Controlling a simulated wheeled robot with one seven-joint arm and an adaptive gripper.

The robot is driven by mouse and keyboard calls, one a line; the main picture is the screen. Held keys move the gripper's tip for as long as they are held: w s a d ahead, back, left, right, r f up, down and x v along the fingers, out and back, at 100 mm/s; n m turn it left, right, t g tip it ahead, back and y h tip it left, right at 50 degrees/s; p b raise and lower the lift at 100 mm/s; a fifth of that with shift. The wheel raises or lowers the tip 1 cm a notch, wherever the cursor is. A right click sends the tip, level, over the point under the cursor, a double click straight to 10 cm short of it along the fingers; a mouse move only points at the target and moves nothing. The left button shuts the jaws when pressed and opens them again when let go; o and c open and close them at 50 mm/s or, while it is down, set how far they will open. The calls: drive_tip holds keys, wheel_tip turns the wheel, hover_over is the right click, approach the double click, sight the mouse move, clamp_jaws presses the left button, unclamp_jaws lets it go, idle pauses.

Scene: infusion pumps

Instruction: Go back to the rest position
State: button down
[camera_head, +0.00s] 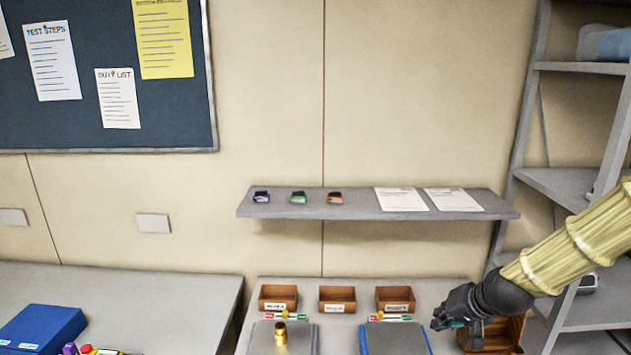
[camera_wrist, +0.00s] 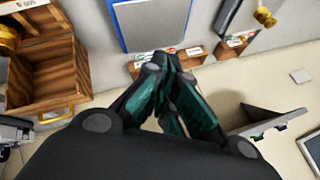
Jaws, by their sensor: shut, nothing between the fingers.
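My gripper (camera_head: 447,322) is at the lower right in the head view, at the end of my yellow-sleeved arm. It hangs above the right part of the table (camera_head: 335,338), beside a wooden crate (camera_head: 498,334). In the wrist view my gripper (camera_wrist: 165,68) shows its dark green fingers closed together, with nothing held. The crate also shows at the upper left of the wrist view (camera_wrist: 50,65).
Three small brown bins (camera_head: 337,299) stand at the table's back. A blue-edged grey panel (camera_head: 395,338) and a brass weight (camera_head: 280,335) are in front. A wall shelf (camera_head: 340,205) is above; a grey rack (camera_head: 575,190) stands at the right, close to my arm.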

drive_tip(key=s+a+f+n+g+h+b, duration=0.1)
drive_tip(key=s+f+b, duration=0.1)
drive_tip(key=s+f, duration=0.5)
drive_tip(key=s+a+f+g+b, duration=0.1)
drive_tip(key=s+f+b, duration=0.1)
drive_tip(key=f, duration=0.9)
drive_tip(key=s+a+f+n+g+h+b, duration=0.1)
drive_tip(key=s+f+b, duration=0.1)
drive_tip(key=s+f, duration=0.45)
drive_tip(key=s+a+f+n+g+b, duration=0.1)
drive_tip(key=s+a+f+b, duration=0.1)
drive_tip(key=s+f, duration=0.9)
drive_tip(key=s+a+f+n+g+b, duration=0.1)
drive_tip(key=s+f+g+b, duration=0.1)
drive_tip(key=s+f, duration=0.9)
drive_tip(key=shift+s+a+g+h+b, duration=0.15)
drive_tip(key=shift+a+g+h+b, duration=0.2)
drive_tip(key=shift+b, duration=0.3)
